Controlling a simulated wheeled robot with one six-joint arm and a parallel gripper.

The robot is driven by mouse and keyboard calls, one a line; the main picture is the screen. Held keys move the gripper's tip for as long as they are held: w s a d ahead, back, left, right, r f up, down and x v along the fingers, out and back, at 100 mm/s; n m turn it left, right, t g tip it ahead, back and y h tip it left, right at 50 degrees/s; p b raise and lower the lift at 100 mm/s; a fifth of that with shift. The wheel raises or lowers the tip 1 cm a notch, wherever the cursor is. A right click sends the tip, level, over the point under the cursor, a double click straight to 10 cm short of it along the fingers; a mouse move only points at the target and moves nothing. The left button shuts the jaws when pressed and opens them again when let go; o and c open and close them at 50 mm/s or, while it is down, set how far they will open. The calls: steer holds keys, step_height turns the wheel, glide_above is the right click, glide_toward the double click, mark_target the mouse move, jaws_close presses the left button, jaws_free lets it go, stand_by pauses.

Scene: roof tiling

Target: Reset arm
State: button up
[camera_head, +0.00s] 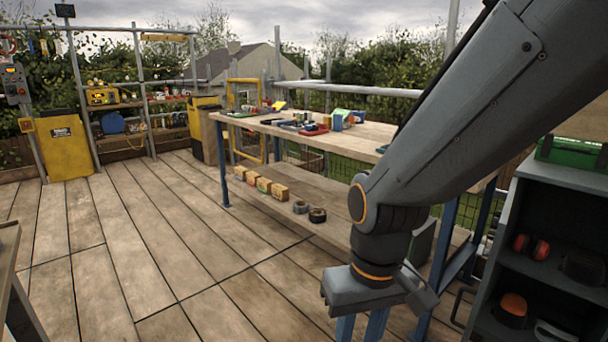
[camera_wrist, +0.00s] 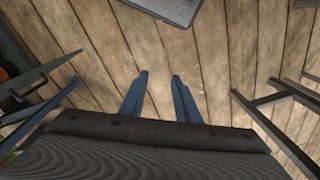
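My arm comes in from the upper right of the head view and bends down at the wrist. My gripper (camera_head: 361,328) points down at the lower edge of the head view, in front of the workbench (camera_head: 375,133), and its tips are cut off there. In the wrist view, the two blue fingers of my gripper (camera_wrist: 160,76) stand apart with bare floor planks (camera_wrist: 160,50) showing between them. It is open and empty.
The workbench holds tools on top and several small blocks (camera_head: 264,185) and dark rolls (camera_head: 317,214) on its lower shelf. A dark shelf unit (camera_head: 558,178) stands at the right. A yellow cabinet (camera_head: 66,150) stands at the back left. The wooden floor (camera_head: 130,225) at left is clear.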

steer(key=s+d+r+m+p, duration=0.2)
steer(key=d+r+m+p, duration=0.1)
steer(key=d+r+p, duration=0.8)
step_height(320, 180, up, 2)
steer(key=p, duration=0.4)
steer(key=shift+s+h, duration=0.15)
steer(key=shift+h, duration=0.25)
steer(key=shift+a, duration=0.1)
